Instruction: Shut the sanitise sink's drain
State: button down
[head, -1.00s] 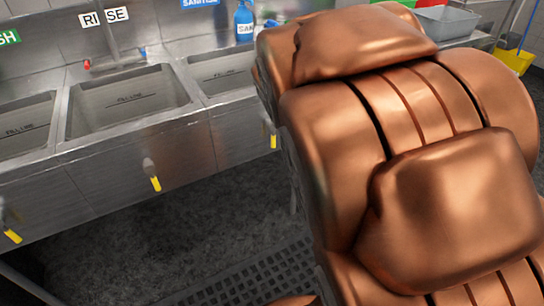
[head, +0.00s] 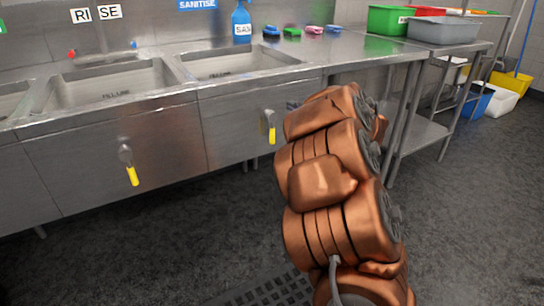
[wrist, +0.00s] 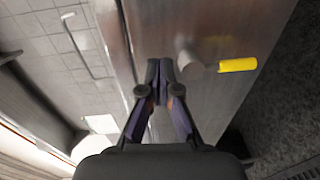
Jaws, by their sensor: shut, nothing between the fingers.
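The sanitise sink (head: 240,62) is the steel basin under the blue SANITISE sign (head: 197,3). Its drain lever (head: 270,127) has a yellow grip that hangs down from a valve on the sink's front panel. In the wrist view the yellow lever (wrist: 237,65) points right from a round grey valve stub (wrist: 190,66). My gripper (wrist: 161,66) is shut and empty. Its fingertips are just left of the stub in that view, on the side away from the yellow grip; whether they touch anything is unclear. In the head view my gripper is largely hidden behind my arm.
The rinse sink (head: 110,88) stands to the left, with its own yellow lever (head: 132,175) hanging down. A steel table (head: 372,50) with green, red and grey tubs adjoins on the right. Open floor (head: 180,240) lies in front, with a black grate (head: 265,293).

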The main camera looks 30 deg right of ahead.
aim_at(273, 140)
jog(key=s+a+f+n+y+b, duration=0.2)
jog(key=f+n+y, duration=0.1)
jog(key=f, duration=0.3)
jog(key=s+a+f+n+y+b, duration=0.2)
jog(key=f+y+b, duration=0.1)
jog(key=f+y, duration=0.2)
jog(key=shift+s+a+f+n+g, duration=0.3)
jog(key=shift+s+a+f+n, duration=0.1)
jog(key=shift+f, duration=0.35)
jog(key=shift+b, duration=0.3)
jog(key=b+x, duration=0.3)
jog(key=x, duration=0.7)
jog(key=shift+w+d+b, duration=0.1)
jog(key=shift+d+b, duration=0.3)
jog(key=shift+d, duration=0.65)
jog(key=shift+w+d+b, duration=0.15)
jog(key=shift+d+b, duration=0.2)
jog(key=shift+d, duration=0.65)
jog(key=shift+d, duration=0.1)
